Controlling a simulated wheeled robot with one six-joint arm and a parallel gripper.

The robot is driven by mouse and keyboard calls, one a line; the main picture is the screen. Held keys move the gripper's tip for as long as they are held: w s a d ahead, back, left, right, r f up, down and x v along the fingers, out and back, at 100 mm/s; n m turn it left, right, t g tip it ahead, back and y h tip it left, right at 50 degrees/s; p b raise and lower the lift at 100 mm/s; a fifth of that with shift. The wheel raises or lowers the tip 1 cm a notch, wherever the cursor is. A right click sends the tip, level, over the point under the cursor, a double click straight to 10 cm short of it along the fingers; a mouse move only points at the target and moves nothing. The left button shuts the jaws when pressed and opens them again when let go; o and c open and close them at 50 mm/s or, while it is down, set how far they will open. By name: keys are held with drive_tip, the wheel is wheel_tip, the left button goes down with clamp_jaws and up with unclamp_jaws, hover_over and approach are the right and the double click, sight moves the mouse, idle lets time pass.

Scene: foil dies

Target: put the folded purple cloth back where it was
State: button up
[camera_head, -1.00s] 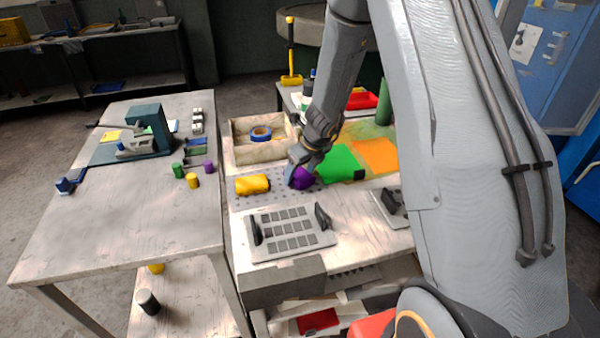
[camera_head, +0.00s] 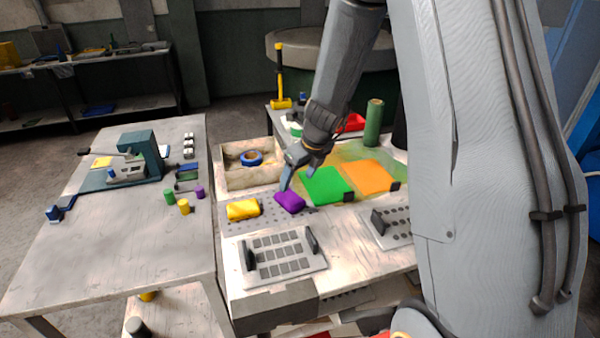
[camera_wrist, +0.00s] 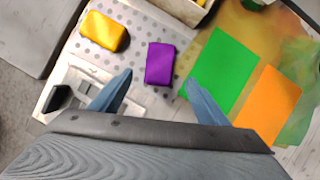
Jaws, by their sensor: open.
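The folded purple cloth (camera_head: 290,201) lies on the perforated grey plate (camera_head: 262,222), to the right of a folded yellow cloth (camera_head: 243,209). In the wrist view the purple cloth (camera_wrist: 160,63) lies flat on the plate, beyond and between my fingertips. My gripper (camera_head: 296,178) is just above the purple cloth, with its fingers apart. In the wrist view my gripper (camera_wrist: 155,84) is open and empty, with a visible gap between each blue finger and the cloth.
Green (camera_head: 326,186) and orange (camera_head: 369,177) sheets lie right of the plate. A wooden box with blue tape (camera_head: 250,158) stands behind it. A slotted die plate with black handles (camera_head: 283,255) lies in front. The left table holds a teal press (camera_head: 140,157).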

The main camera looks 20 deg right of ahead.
drive_tip(key=s+a+r+n+g+h, duration=0.1)
drive_tip(key=s+r+n, duration=0.2)
drive_tip(key=s+n, duration=0.8)
drive_tip(key=s+r+n+g, duration=0.1)
drive_tip(key=s+r+n, duration=0.3)
drive_tip(key=s+n, duration=0.7)
drive_tip(key=n, duration=0.9)
drive_tip(key=shift+s+a+h, duration=0.35)
drive_tip(key=shift+a+h, duration=0.05)
drive_tip(key=shift+f, duration=0.1)
wheel_tip(320, 180, down, 6)
drive_tip(key=b, duration=0.5)
drive_tip(key=shift+f+g+b, duration=0.2)
drive_tip(key=shift+g+b, duration=0.15)
drive_tip(key=shift+g, duration=0.05)
drive_tip(key=shift+w, duration=0.1)
